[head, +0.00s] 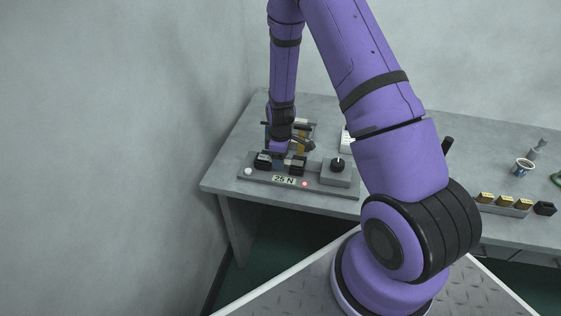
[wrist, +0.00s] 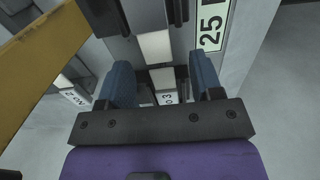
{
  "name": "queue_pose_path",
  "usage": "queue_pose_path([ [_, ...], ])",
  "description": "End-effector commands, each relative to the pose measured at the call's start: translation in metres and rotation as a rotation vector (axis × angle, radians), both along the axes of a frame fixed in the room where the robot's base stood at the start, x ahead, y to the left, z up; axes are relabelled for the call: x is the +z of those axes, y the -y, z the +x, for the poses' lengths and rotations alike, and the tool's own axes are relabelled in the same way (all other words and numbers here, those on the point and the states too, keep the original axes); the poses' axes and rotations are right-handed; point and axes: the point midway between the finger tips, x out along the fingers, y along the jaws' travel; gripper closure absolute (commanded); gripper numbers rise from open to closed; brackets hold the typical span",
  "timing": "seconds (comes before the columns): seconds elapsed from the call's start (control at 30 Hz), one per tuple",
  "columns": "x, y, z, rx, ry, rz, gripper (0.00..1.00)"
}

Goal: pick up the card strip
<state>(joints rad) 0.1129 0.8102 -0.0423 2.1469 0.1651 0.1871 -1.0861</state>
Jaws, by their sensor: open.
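My gripper (wrist: 162,72) is open in the wrist view, with its two blue fingers apart. A pale, cream strip (wrist: 155,46), which looks like the card strip, lies between dark blocks just past the fingertips. Another pale piece (wrist: 162,78) shows between the fingers, with a dark bar across the gap between the two pale parts. I cannot tell whether they are one strip. Nothing is visibly clamped. In the head view my gripper (head: 279,157) is down at the fixture (head: 262,176), and the strip cannot be made out there.
The fixture carries a "25 N" display (head: 284,180), a red light (head: 305,184) and a black knob (head: 337,164). A tan bar (wrist: 42,48) crosses the wrist view's left side.

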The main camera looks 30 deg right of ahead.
Motion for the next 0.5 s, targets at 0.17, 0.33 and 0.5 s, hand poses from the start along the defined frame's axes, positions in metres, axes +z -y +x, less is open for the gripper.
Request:
queue_pose_path([
  [0.17,0.0002,-0.0001,0.0001,0.0,0.0,0.0,0.43],
  [0.33,0.0004,0.0,0.0,0.0,0.0,0.0,0.82],
  [0.5,0.0004,0.0,0.0,0.0,0.0,0.0,0.94],
])
